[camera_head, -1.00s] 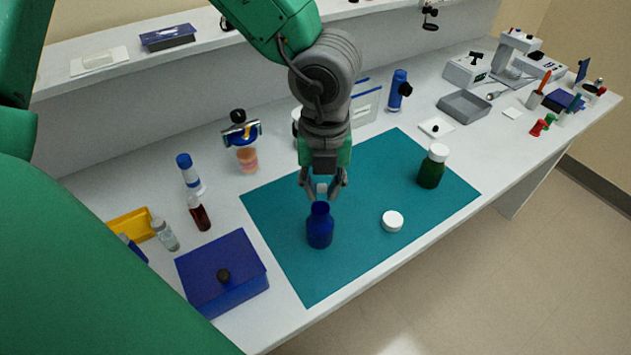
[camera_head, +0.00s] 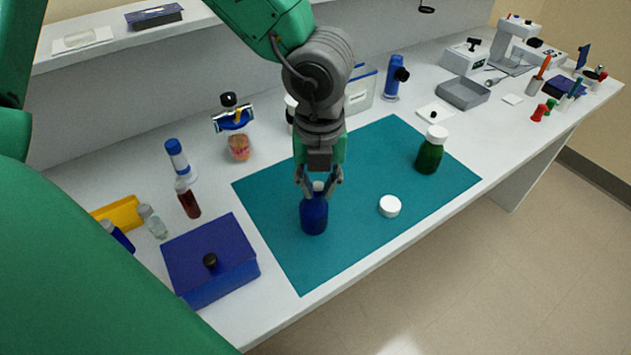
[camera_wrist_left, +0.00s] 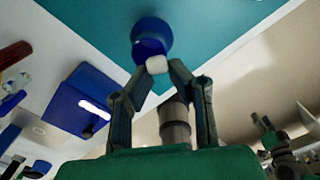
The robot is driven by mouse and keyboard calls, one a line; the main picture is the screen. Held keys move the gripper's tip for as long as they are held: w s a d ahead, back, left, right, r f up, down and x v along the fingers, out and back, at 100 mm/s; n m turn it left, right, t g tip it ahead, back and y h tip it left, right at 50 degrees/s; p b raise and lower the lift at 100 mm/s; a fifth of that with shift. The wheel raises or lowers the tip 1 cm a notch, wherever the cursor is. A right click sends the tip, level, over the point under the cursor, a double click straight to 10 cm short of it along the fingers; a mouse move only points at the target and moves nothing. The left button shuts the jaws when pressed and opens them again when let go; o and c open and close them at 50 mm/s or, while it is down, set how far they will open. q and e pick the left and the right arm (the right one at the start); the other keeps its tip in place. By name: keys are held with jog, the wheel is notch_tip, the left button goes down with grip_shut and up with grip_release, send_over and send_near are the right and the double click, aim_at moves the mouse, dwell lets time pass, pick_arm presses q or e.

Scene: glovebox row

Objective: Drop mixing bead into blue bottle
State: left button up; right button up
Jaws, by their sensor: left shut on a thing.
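The blue bottle (camera_head: 314,219) stands upright on the teal mat (camera_head: 270,205). It also shows in the left wrist view (camera_wrist_left: 150,30), with its open mouth facing the gripper. The mixing bead (camera_wrist_left: 156,65) is a small white piece held between the fingertips of my left gripper (camera_wrist_left: 155,70). In the head view my left gripper (camera_head: 319,182) is right above the bottle's mouth, pointing down. The bead is at the mouth's near edge in the left wrist view; I cannot tell whether it touches the rim. My right gripper is not seen in the head view.
A white cap (camera_head: 390,206) lies on the mat right of the bottle. A green bottle (camera_head: 430,152) with a white lid stands farther right. A blue box (camera_head: 208,255) is at the left, near several small bottles and vials. The mat's front part is clear.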

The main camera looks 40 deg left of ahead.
pick_arm(q)
jog(key=o, duration=0.8)
jog(key=r, duration=0.7)
jog(key=shift+w+a+r, duration=0.1)
jog(key=shift+a+r, duration=0.1)
jog(key=shift+a, duration=0.1)
jog(key=shift+a+r, duration=0.15)
jog(key=shift+r, duration=0.95)
jog(key=shift+a+r, duration=0.1)
jog(key=shift+r, duration=0.95)
